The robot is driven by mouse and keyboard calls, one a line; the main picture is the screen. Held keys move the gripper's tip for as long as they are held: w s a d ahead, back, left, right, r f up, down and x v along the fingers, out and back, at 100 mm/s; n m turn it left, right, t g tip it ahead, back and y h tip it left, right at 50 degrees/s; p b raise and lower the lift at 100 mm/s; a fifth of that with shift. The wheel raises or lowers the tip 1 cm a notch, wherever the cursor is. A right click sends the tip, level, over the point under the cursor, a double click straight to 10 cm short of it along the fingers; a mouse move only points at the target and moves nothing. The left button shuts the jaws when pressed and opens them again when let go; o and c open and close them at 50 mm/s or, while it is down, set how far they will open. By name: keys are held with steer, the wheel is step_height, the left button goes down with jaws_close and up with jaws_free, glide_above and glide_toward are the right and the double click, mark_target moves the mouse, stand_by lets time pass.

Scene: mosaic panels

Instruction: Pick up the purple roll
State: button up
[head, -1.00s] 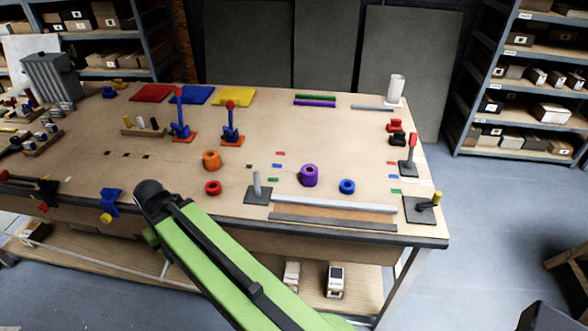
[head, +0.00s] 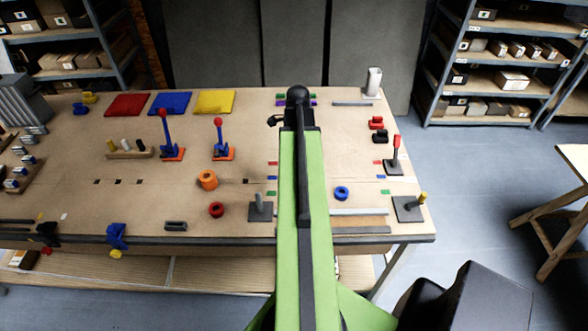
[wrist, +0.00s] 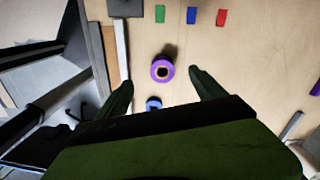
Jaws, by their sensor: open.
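The purple roll (wrist: 162,70) stands upright on the workbench in the wrist view, with its hole facing up. It lies ahead of and between the two fingers of my gripper (wrist: 160,86), which are spread wide and empty. I cannot tell the height of the fingers above it. In the head view my green arm covers the place where the roll stands, and my gripper's fingers do not show clearly there.
A blue roll (head: 341,193) stands close by; it also shows in the wrist view (wrist: 153,103). An orange roll (head: 208,180) and a red ring (head: 216,210) stand left of my arm. A grey post on a base (head: 260,207) and long strips (head: 360,230) lie near the front edge.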

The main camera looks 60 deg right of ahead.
steer(key=shift+m, duration=0.9)
steer(key=f+b, duration=0.3)
steer(key=b, duration=0.1)
steer(key=s+d+f+b, duration=0.1)
steer(key=f+b, duration=0.3)
steer(key=s+d+f+b, duration=0.1)
steer(key=f+b, duration=0.3)
steer(key=shift+d+f, duration=0.15)
steer(key=f+b, duration=0.1)
steer(key=b, duration=0.1)
steer(key=f+b, duration=0.1)
steer(key=f, duration=0.1)
steer(key=f+b, duration=0.2)
steer(key=shift+s+d+f+b, duration=0.1)
steer(key=shift+s+f+b, duration=0.05)
steer(key=shift+s+b, duration=0.15)
steer(key=shift+r, duration=0.2)
steer(key=c, duration=1.5)
steer(key=shift+c, duration=0.2)
